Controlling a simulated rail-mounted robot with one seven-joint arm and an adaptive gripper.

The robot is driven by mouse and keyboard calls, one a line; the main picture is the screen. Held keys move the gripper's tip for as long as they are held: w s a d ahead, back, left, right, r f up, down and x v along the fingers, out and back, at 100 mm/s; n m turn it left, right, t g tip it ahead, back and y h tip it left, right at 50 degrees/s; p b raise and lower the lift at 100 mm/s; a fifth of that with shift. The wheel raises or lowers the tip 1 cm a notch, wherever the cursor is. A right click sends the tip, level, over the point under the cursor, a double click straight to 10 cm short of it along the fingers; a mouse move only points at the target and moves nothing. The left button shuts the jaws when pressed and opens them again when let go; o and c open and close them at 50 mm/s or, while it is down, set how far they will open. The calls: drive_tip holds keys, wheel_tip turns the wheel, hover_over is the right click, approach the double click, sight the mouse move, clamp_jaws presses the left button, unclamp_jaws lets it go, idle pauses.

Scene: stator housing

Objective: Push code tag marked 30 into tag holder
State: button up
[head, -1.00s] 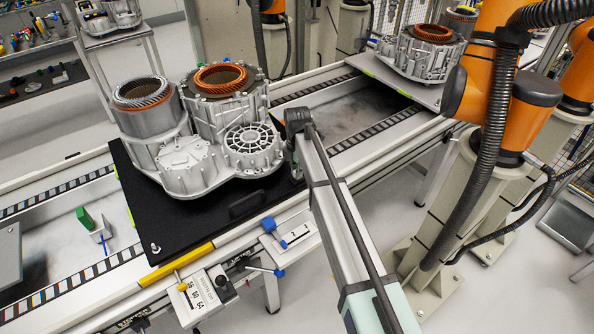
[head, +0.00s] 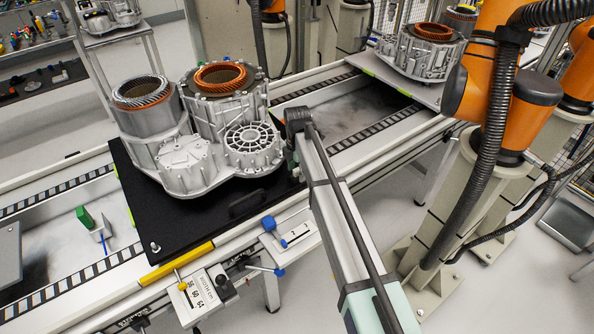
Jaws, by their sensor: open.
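I cannot make out a code tag marked 30 in the head view. I also cannot tell which fitting is the tag holder. A white block with printed numbers (head: 203,293) sits on the conveyor's front side. A white label plate with a blue knob (head: 290,235) is to its right. My arm reaches up from the bottom centre, and its dark end (head: 298,120) is just right of the stator housing (head: 215,130). My gripper's fingers are not clearly visible, and nothing held shows.
The housing stands on a black pallet (head: 215,215) on the conveyor. A yellow bar (head: 178,267) lies along the pallet's front edge. An orange robot (head: 495,80) stands at the right.

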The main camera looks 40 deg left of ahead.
drive_tip(key=shift+r+p, duration=1.05)
drive_tip(key=shift+r, duration=1.25)
wheel_tip(320, 180, up, 12)
idle(0.8)
